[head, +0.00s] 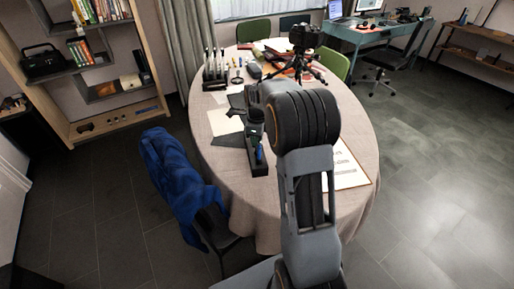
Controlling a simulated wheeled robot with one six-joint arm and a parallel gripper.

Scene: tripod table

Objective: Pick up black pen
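My arm rises from the bottom of the head view over the round table (225,170), and its thick black ringed joint covers the table's middle. No black pen can be clearly picked out. Small slim items (238,79) lie near the table's back left, too small to tell apart. A dark long object (258,165) with a blue part lies left of my arm; I cannot tell what it is.
A camera on a small tripod (300,65) stands at the table's back. A rack with upright white pieces (213,70) stands back left. A clipboard with paper (348,168) lies right of my arm. A chair with a blue jacket (178,170) stands at the left. Floor is open at right.

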